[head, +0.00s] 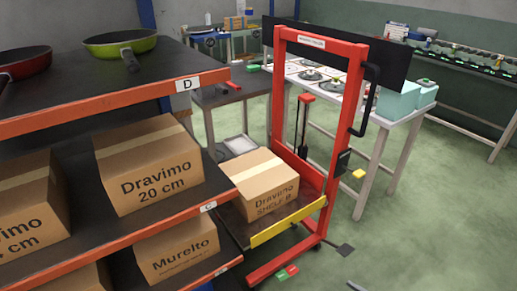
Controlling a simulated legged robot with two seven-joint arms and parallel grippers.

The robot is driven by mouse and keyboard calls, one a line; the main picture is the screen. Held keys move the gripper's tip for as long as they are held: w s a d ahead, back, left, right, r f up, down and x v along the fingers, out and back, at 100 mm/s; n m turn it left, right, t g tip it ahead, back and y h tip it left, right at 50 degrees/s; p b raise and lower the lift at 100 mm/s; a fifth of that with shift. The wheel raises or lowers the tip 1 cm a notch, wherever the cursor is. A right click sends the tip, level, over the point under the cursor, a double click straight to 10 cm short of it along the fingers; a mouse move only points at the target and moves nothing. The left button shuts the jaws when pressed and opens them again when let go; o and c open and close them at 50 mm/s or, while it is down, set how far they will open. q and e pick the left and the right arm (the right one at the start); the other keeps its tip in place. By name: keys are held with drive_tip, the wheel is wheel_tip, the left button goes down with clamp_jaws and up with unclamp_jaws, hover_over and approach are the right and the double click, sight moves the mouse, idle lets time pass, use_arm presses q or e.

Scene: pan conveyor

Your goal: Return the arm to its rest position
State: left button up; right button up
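Neither of my arms nor grippers shows in the head view, so whether they are open or shut is hidden. A black and orange shelf rack (100,112) fills the left side. A green pan (118,42) sits on its top level, and part of a red pan (24,65) shows at the left edge. A red lift cart (333,130) stands at the right end of the rack. A closed cardboard box (266,190) rests on the cart's platform.
Several cardboard boxes, one a Dravimo 20 cm box (155,175), sit on the lower shelves. A white table (399,120) with stove parts stands behind the cart. A conveyor (470,62) runs at the back right. Green floor (430,225) is clear at the right.

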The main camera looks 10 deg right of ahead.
drive_tip(key=s+a+r+n+g+h, duration=0.1)
drive_tip(key=s+a+r+n+g, duration=0.15)
drive_tip(key=a+n+g, duration=0.4)
drive_tip(key=s+a+r+n+g, duration=0.1)
drive_tip(key=s+a+n+g, duration=0.2)
drive_tip(key=a+n+g, duration=0.4)
drive_tip(key=s+a+r+n+t+h, duration=0.1)
drive_tip(key=a+r+n+h, duration=0.25)
drive_tip(key=r+n, duration=0.4)
drive_tip(key=s+a+r+n+t+h, duration=0.1)
drive_tip(key=s+a+r+n+h, duration=0.15)
drive_tip(key=r+n+h, duration=0.4)
wheel_tip(320, 180, up, 27)
drive_tip(key=w+n+y+p, duration=0.1)
drive_tip(key=p, duration=2.4)
drive_tip(key=shift+a+r+y, duration=0.15)
drive_tip(key=shift+a+y, duration=0.05)
drive_tip(key=shift+y, duration=0.2)
